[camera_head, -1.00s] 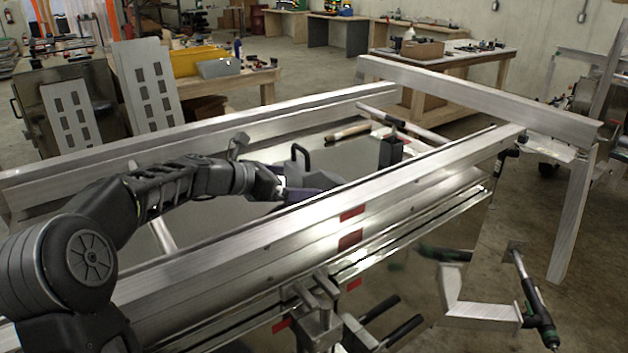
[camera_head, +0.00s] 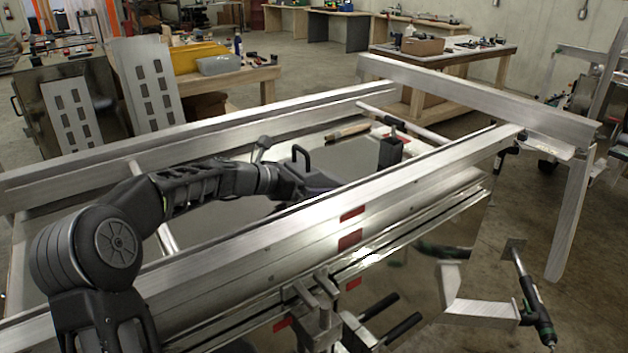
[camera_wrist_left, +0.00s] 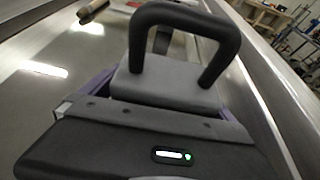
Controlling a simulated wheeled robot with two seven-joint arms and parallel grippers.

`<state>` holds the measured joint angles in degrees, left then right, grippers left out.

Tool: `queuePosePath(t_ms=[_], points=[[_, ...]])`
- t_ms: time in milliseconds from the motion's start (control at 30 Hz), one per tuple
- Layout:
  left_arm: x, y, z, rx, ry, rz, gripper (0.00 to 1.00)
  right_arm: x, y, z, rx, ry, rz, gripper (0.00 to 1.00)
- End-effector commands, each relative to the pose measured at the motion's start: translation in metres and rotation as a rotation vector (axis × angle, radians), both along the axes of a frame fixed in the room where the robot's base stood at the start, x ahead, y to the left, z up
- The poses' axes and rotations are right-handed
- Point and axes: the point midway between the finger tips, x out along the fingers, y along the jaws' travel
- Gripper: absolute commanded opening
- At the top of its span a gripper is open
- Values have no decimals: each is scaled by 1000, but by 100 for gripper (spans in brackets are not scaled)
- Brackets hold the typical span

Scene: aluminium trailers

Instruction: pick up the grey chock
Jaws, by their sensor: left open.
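The grey chock (camera_wrist_left: 165,88) has a black loop handle (camera_wrist_left: 185,25) and sits on the trailer's flat grey bed, close beside the near aluminium rail. In the head view its handle (camera_head: 301,158) sticks up just past my left gripper (camera_head: 312,183), which hides most of the grey body. In the left wrist view the chock's body lies straight ahead, with purple finger parts showing on its left and right. My left gripper is open around or just short of the chock; contact cannot be told. My right gripper is out of view.
The near aluminium rail (camera_head: 440,165) runs beside my left forearm, and the far rail (camera_head: 230,125) bounds the bed behind. A dark upright block (camera_head: 390,153) and a wooden-handled tool (camera_head: 347,131) are farther right. Clear bed shows around the wooden-handled tool.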

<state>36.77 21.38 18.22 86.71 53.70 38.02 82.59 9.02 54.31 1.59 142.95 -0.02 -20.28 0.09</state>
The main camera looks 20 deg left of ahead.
Motion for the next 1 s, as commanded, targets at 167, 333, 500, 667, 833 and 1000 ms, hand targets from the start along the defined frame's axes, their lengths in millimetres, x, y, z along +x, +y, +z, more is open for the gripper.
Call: queuePosePath(t_ms=[167, 333, 500, 667, 833, 1000], points=[[0, 0, 0, 0, 0, 0, 100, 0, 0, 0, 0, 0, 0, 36], [0, 0, 0, -1, 0, 0, 100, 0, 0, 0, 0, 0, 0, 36], [0, 0, 0, -1, 0, 0, 89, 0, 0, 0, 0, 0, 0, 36], [0, 0, 0, -1, 0, 0, 76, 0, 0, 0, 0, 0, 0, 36], [0, 0, 0, -1, 0, 0, 62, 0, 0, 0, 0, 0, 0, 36], [0, 0, 0, -1, 0, 0, 48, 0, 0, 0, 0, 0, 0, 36]])
